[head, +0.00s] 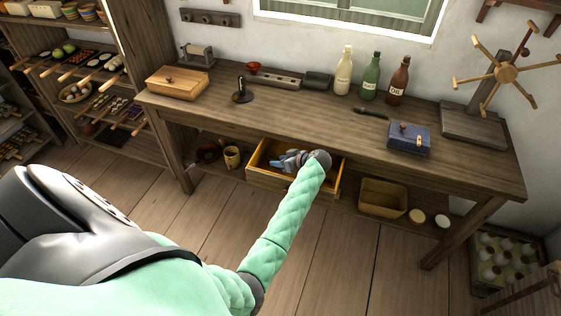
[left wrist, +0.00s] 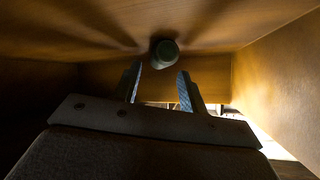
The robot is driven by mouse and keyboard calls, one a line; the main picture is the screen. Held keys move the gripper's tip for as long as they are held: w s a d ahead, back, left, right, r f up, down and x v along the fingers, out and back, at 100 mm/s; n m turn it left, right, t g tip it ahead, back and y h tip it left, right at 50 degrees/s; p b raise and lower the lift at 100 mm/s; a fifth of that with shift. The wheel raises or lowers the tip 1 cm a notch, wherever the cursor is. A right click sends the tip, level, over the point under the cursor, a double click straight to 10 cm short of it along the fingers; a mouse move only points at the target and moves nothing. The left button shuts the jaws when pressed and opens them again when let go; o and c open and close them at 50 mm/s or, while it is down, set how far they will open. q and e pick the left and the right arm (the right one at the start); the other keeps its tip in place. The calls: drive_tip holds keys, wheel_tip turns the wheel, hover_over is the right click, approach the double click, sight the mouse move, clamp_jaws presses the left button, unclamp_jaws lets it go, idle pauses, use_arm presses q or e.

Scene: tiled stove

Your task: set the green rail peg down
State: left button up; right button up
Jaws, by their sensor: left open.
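A small dark greenish round object (left wrist: 165,53), which looks like the green rail peg seen end-on, lies against the wooden surface inside the drawer. My left gripper (left wrist: 160,70) is open, with its two fingers apart, one on each side of and just short of the peg. Nothing shows between the fingers. In the head view the left gripper (head: 284,160) is down inside the open drawer (head: 264,183) under the workbench. There the peg cannot be made out, being hidden by the gripper or the drawer. My right gripper is in neither view.
The drawer walls stand close around my left gripper. The workbench top (head: 300,115) overhangs behind it. On it stand bottles (head: 370,78), a blue box (head: 408,138) and a wooden box (head: 177,82). A peg rail (head: 210,18) hangs on the wall. A bin (head: 382,198) sits below.

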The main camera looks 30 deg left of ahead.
use_arm(q)
drive_tip(key=shift+r+p, duration=0.3)
drive_tip(key=shift+r, duration=0.35)
drive_tip(key=shift+d, duration=0.25)
drive_tip(key=shift+d+r, duration=0.1)
drive_tip(key=shift+d, duration=0.1)
drive_tip(key=b+v, duration=0.1)
drive_tip(key=v, duration=0.1)
drive_tip(key=shift+d+r, duration=0.15)
drive_tip(key=shift+d, duration=0.1)
drive_tip(key=b+v, duration=0.1)
drive_tip(key=v, duration=0.2)
drive_tip(key=shift+d+r, duration=0.15)
drive_tip(key=shift+d, duration=0.05)
drive_tip(key=shift+d+r+b, duration=0.15)
drive_tip(key=shift+r+b, duration=0.05)
drive_tip(key=shift+b, duration=0.1)
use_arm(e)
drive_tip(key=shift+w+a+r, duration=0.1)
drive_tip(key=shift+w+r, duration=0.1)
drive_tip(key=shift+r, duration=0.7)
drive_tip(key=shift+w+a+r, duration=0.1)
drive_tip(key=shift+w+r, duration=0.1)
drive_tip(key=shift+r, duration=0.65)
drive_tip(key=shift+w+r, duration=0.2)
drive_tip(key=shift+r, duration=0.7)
